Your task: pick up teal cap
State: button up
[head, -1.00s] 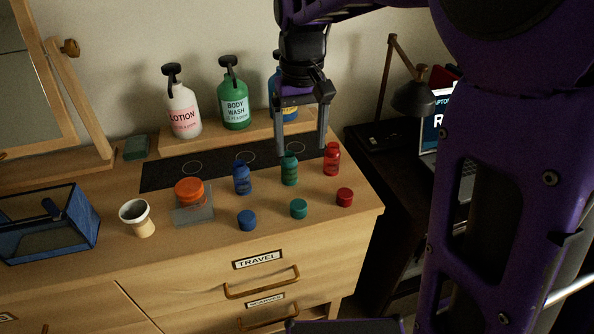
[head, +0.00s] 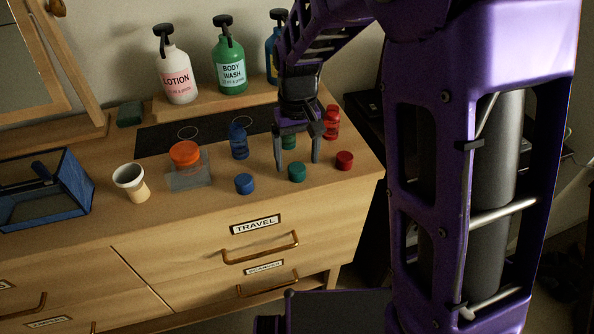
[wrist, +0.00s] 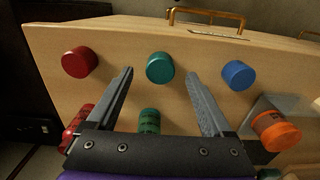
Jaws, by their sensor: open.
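The teal cap (head: 297,172) stands on the dresser top (head: 215,205) between a blue cap (head: 245,184) and a red cap (head: 344,160). My gripper (head: 297,165) is open and empty, pointing down above and just behind the teal cap. In the wrist view, the teal cap (wrist: 160,68) shows beyond and between the two fingertips (wrist: 160,72), apart from both. The teal bottle (head: 289,140) stands behind the cap, partly hidden by my gripper; in the wrist view its top (wrist: 149,120) shows between the finger bases.
A blue bottle (head: 238,142) and a red bottle (head: 331,122) stand either side of the teal bottle. An orange-lidded jar (head: 186,155), a white cup (head: 130,182) and a blue-framed case (head: 48,195) are at left. Pump bottles stand at the back. The dresser's front edge lies near the caps.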

notch_tip(320, 180, down, 2)
jog(key=shift+f, duration=0.25)
grip_shut()
dwell(0.3)
